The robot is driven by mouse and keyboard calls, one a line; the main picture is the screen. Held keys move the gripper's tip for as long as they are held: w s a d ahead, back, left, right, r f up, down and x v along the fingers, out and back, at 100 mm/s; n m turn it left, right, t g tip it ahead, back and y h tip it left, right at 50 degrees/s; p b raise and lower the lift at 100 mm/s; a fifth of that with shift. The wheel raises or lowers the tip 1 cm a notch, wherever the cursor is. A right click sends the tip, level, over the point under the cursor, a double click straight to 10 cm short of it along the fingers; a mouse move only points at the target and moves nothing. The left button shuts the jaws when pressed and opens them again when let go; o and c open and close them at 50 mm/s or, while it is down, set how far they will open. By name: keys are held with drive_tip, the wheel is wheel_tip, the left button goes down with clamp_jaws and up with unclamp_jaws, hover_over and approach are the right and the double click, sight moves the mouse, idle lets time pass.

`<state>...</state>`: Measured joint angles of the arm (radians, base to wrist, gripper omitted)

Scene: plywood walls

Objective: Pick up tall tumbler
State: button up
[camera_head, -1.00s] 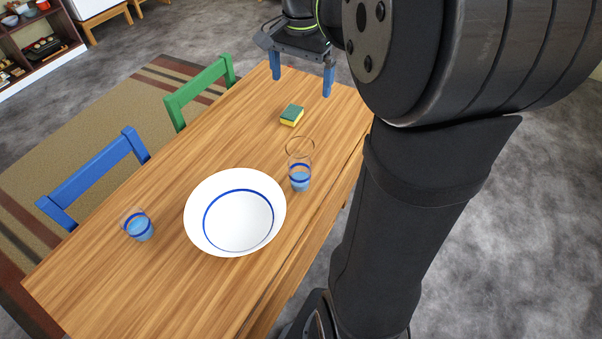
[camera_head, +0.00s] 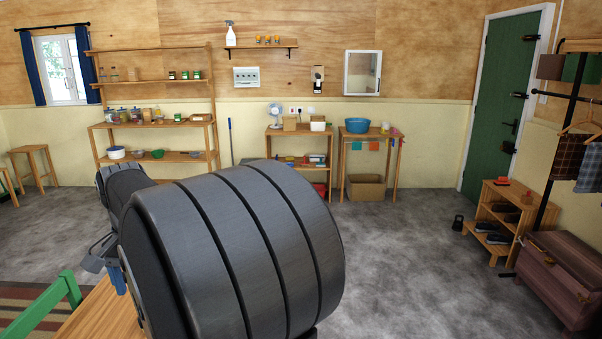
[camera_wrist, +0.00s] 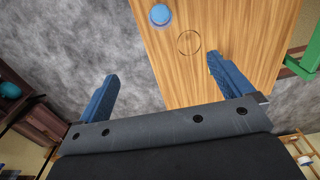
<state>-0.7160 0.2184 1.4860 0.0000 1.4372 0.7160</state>
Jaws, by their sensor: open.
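In the wrist view, the tall tumbler (camera_wrist: 160,15) shows near the top edge as a blue base and a thin clear rim, over the wooden table (camera_wrist: 262,20). My gripper (camera_wrist: 161,69) is open and empty, with its two blue fingers spread below the tumbler in the picture. The tumbler is apart from both fingers. The table also shows as a small corner in the head view (camera_head: 97,313), where the tumbler is out of sight. My gripper's blue finger (camera_head: 118,279) shows there at the left, and my arm hides much of the table.
A green chair (camera_head: 42,308) stands at the table's side. A yellow edge beside the right finger in the wrist view may be the sponge, mostly hidden. Shelves (camera_head: 155,128), a side table and a shoe rack (camera_head: 503,215) stand along the walls. The grey floor between is clear.

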drive_tip(key=shift+c, duration=0.9)
drive_tip(key=shift+f, duration=0.1)
